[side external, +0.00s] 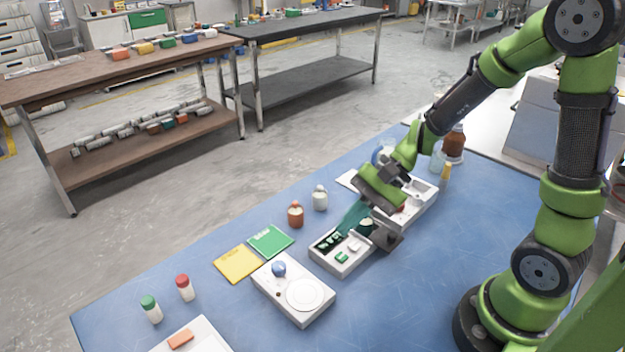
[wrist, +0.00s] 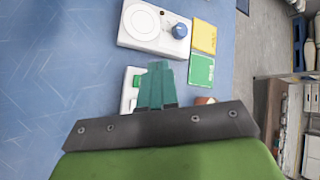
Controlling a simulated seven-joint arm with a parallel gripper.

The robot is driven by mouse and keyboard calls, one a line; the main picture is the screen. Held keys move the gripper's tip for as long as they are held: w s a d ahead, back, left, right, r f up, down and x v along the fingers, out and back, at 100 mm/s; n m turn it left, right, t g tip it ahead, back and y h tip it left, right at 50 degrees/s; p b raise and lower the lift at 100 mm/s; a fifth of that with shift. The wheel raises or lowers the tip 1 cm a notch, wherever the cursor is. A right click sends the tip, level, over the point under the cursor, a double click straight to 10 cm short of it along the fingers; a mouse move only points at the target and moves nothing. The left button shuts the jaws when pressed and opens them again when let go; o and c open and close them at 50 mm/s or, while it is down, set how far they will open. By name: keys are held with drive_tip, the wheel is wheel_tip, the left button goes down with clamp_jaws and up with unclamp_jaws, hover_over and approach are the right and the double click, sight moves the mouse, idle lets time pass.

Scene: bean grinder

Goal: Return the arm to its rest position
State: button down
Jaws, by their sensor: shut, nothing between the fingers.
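My gripper (side external: 352,218) hangs above the blue table (side external: 455,260) over a white tray (side external: 343,268) holding small green and dark items. In the wrist view its teal fingers (wrist: 157,72) are together, with nothing seen between them. The fingers and the gripper body hide part of the tray. My arm reaches in from the right of the side view, bent and angled down to the table. A white unit with a blue knob and a round plate (side external: 312,308) stands beside the tray, apart from the gripper; it also shows at the top of the wrist view (wrist: 143,38).
A white box (side external: 425,203) sits close behind my gripper. A brown-red jar (side external: 295,215), a white jar (side external: 320,200), a green card (side external: 270,241) and a yellow card (side external: 238,264) lie along the far edge. The table's front right is clear.

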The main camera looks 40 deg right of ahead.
drive_tip(key=shift+s+d+f, duration=0.1)
drive_tip(key=shift+s+f, duration=0.1)
drive_tip(key=s+d+r+n+t+h, duration=0.1)
drive_tip(key=s+r+n+t+h, duration=0.1)
drive_tip(key=r, duration=0.5)
drive_tip(key=s+d+r+n+t+h, duration=0.2)
drive_tip(key=s+r+n+h, duration=0.2)
drive_tip(key=r+n, duration=0.2)
drive_tip(key=shift+s+d+r+n+h, duration=0.3)
drive_tip(key=shift+s+r+h, duration=0.1)
drive_tip(key=shift+r, duration=0.3)
